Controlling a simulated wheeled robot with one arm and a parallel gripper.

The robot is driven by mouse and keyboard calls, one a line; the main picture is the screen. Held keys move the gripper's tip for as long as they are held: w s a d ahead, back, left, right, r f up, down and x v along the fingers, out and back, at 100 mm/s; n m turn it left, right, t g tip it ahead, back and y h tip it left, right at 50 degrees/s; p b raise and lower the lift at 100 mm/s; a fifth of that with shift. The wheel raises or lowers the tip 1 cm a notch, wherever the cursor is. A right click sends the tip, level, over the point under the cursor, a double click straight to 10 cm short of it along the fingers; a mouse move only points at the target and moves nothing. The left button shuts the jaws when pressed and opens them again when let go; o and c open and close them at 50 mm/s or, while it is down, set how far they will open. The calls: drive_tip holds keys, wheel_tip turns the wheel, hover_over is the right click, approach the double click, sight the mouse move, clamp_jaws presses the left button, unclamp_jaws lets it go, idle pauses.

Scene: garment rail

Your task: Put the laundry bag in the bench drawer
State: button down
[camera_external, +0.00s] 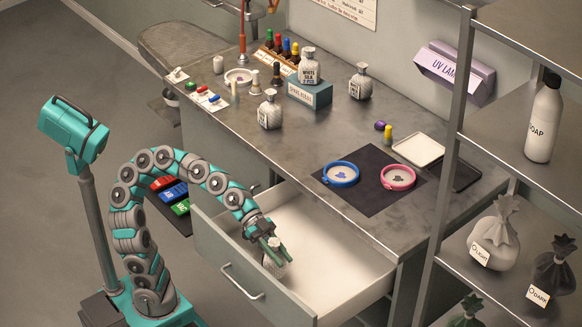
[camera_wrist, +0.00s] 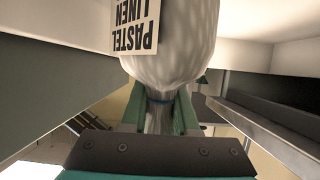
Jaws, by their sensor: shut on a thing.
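I cannot tell whether the bag touches the drawer floor. In the wrist view the bag (camera_wrist: 185,45) fills the upper middle, with a label reading "PASTEL LINEN". The green fingers of my gripper (camera_wrist: 163,112) grip its narrow neck, where a blue tie shows. The rest of the drawer looks empty.
The drawer front (camera_external: 232,268) with its handle stands out from the bench (camera_external: 320,130). Several labelled pale bags, including a "WHITE SILK" one (camera_external: 309,66), stand on top. A metal shelf (camera_external: 500,180) at right holds a soap bottle (camera_external: 543,120) and sacks marked "LIGHT" (camera_external: 494,240) and "DARK" (camera_external: 554,268).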

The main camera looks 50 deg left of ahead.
drive_tip(key=shift+f, duration=1.5)
drive_tip(key=shift+f+b, duration=0.2)
drive_tip(key=shift+b, duration=0.15)
drive_tip(key=c, duration=0.7)
unclamp_jaws()
drive_tip(key=shift+r, duration=0.15)
drive_tip(key=shift+a, duration=0.15)
drive_tip(key=b+v, duration=0.1)
drive_tip(key=v, duration=0.6)
drive_tip(key=shift+a+r+b, duration=0.1)
drive_tip(key=shift+a+b, duration=0.05)
drive_tip(key=shift+b, duration=0.25)
